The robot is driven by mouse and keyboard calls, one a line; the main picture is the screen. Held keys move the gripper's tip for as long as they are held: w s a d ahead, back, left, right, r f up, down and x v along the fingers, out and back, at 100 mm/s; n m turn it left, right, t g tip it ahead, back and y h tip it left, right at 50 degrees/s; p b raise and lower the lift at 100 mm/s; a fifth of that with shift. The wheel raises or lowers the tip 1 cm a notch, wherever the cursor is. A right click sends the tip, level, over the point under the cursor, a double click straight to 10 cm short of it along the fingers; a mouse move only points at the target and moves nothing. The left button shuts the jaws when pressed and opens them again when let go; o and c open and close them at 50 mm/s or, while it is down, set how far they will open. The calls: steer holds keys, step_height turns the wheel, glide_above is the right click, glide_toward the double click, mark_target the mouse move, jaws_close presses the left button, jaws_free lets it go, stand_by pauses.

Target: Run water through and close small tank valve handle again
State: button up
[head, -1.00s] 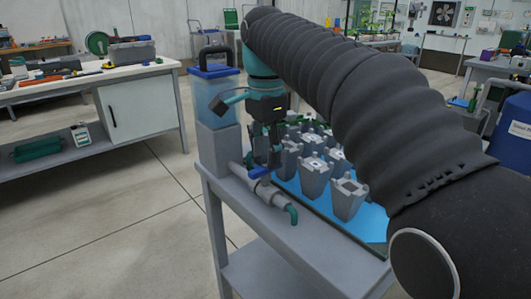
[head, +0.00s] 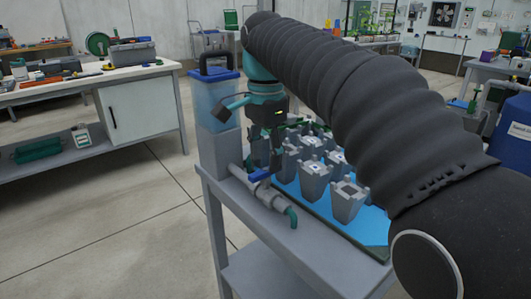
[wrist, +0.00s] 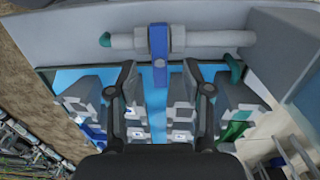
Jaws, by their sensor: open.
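The small tank (head: 218,100) is clear blue with a blue lid and stands on a grey block at the bench corner. A grey pipe (head: 270,197) runs from its base to a teal downturned outlet (head: 292,216). The blue valve handle (head: 259,174) lies across this pipe. In the wrist view the blue handle (wrist: 160,48) stands crosswise to the pipe (wrist: 205,39). My gripper (wrist: 160,70) is open, with a dark finger apart on each side of the handle's free end. In the head view my gripper (head: 266,155) is just behind the handle, its fingertips partly hidden. No water stream is visible.
Several grey pots (head: 315,178) stand on a blue tray (head: 366,224) right beside the valve, under my arm. A workbench (head: 90,90) with tools is at the left. A blue drum (head: 512,133) stands at the right. The floor at front left is clear.

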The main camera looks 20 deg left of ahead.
mark_target(265, 169)
steer(key=shift+f, duration=0.1)
steer(key=shift+f+b, duration=1.3)
steer(key=shift+f, duration=0.9)
